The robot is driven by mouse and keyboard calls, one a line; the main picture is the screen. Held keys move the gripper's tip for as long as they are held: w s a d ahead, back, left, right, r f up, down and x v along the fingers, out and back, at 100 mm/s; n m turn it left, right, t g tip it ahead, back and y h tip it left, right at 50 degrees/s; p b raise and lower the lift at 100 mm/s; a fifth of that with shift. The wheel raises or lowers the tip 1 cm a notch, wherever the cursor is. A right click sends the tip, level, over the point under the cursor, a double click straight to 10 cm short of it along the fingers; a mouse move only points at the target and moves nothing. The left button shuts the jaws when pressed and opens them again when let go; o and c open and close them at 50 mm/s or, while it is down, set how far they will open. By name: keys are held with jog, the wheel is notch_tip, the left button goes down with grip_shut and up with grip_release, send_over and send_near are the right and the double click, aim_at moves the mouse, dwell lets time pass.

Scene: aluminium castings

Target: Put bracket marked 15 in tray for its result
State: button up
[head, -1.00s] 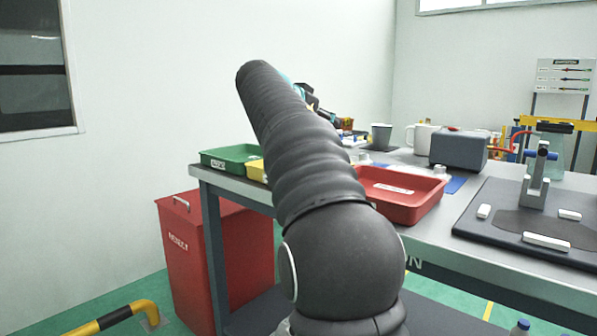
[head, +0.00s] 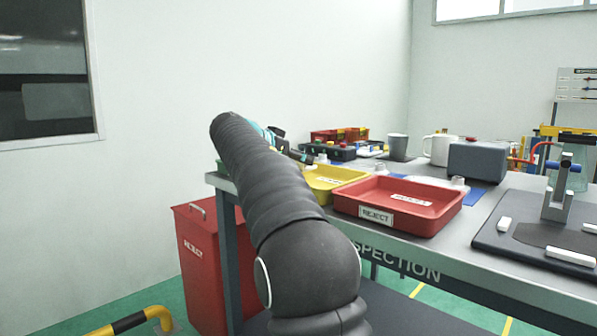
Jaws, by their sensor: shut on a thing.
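My gripper (head: 279,140) shows only in small part, teal and dark, past the far end of my black-sleeved arm. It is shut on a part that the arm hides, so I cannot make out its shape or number. It is above the far left side of the inspection table. A red tray labelled REJECT (head: 340,205) stands at the table's near edge. A yellow tray (head: 318,190) is left of it, partly behind my arm. A green tray (head: 221,168) is almost wholly hidden behind the arm at the left. No bracket marked 15 is visible.
A red reject bin (head: 205,265) stands on the floor left of the table (head: 440,240). A dark fixture plate (head: 520,228) with a grey stand is at right. A grey box (head: 477,162), mugs and red bins (head: 340,135) are farther back. A yellow-black rail (head: 125,318) is at lower left.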

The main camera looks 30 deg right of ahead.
jog(key=shift+f, duration=1.55)
jog(key=shift+f+b, duration=0.25)
jog(key=shift+b, duration=0.25)
jog(key=o, duration=0.9)
jog(key=shift+r, duration=0.1)
jog(key=shift+r+p, duration=0.15)
jog(key=shift+p, duration=0.15)
jog(key=v, duration=1.2)
